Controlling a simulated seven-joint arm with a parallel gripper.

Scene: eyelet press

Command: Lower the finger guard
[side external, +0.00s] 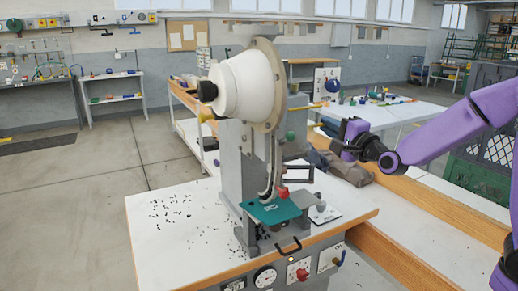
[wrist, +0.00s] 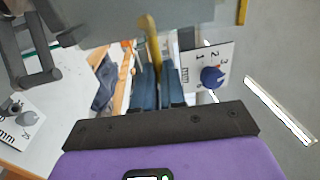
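The eyelet press (side external: 230,160) stands on a white-topped bench, with a grey column and a large white cone-shaped housing. A dark rectangular loop (side external: 298,174), which looks like the finger guard, sticks out to the right of the column above the teal plate (side external: 272,210). In the wrist view a dark loop (wrist: 38,80) shows at the upper left, apparently the same part. My gripper (side external: 347,147) is to the right of the loop and a little higher, apart from it. It seems to hold nothing.
A red piece (side external: 283,192) sits just above the teal plate. A small white panel with a grey knob (side external: 321,209) is beside the plate. Small dark bits lie scattered on the bench top (side external: 155,240). A brown cloth (side external: 345,168) lies behind, below my gripper.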

